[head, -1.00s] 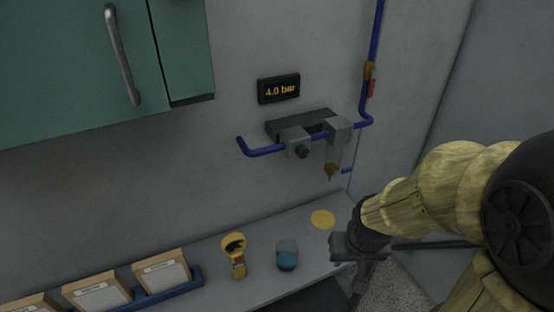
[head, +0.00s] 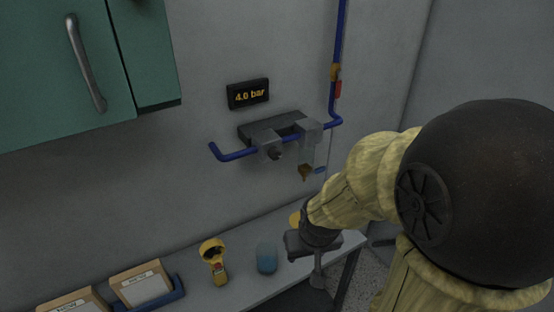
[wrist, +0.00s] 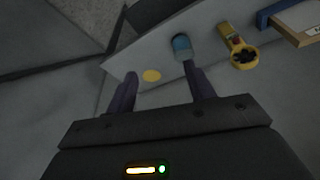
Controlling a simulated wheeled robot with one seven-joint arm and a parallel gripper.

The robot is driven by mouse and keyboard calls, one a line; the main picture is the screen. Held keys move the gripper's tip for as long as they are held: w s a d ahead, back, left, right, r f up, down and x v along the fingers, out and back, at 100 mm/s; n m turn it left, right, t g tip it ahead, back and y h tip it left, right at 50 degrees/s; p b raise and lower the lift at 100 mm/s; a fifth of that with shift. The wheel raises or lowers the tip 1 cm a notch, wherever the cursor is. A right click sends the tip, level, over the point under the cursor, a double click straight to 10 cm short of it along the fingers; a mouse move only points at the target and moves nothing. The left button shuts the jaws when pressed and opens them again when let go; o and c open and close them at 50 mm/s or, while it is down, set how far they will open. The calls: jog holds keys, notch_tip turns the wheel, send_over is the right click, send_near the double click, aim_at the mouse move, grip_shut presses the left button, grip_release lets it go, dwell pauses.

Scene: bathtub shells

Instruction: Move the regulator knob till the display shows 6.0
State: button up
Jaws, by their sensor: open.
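The display (head: 248,94) on the wall reads 4.0 bar in the head view. Below it the regulator (head: 271,142) sits on a blue pipe, and its dark round knob (head: 277,154) faces out from the left grey block. My gripper (head: 316,278) is in front of the shelf, lower than the knob and to its right, apart from it. In the wrist view my gripper (wrist: 160,90) is open and empty, its two dark fingers spread above the shelf. The knob and display are not in the wrist view.
A shelf (head: 235,290) runs below, holding a blue cup (head: 267,257), a yellow handheld device (head: 214,262), a yellow disc (wrist: 151,76) and boxes in a blue rack (head: 178,290). A green cabinet (head: 50,70) hangs upper left. A glass bowl with brown contents (head: 305,172) hangs under the regulator.

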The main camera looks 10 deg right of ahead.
jog(key=w+d+f+t+b, duration=0.1)
jog(key=w+d+t+b, duration=0.3)
jog(key=w, duration=0.3)
jog(key=w+r+n+t+y+b, duration=0.2)
jog(key=w+r+t+y+b, duration=0.2)
jog(key=r+t+b, duration=0.3)
jog(key=t+y+b, duration=0.1)
jog(key=t, duration=0.1)
jog(key=shift+w+d+n+t+y, duration=0.25)
jog(key=shift+d+n+t+y, duration=0.1)
jog(key=shift+n+t+y, duration=0.05)
jog(key=shift+w, duration=0.1)
jog(key=p+x, duration=0.1)
jog(key=p, duration=0.2)
jog(key=p+x, duration=0.2)
jog(key=p, duration=0.1)
jog(key=p+x, duration=0.1)
jog(key=p, duration=0.2)
jog(key=shift+w+r, duration=0.3)
jog(key=shift+w, duration=0.1)
jog(key=p, duration=0.5)
jog(key=shift+w+a+f, duration=0.15)
jog(key=shift+w+a, duration=0.15)
jog(key=shift+w, duration=0.1)
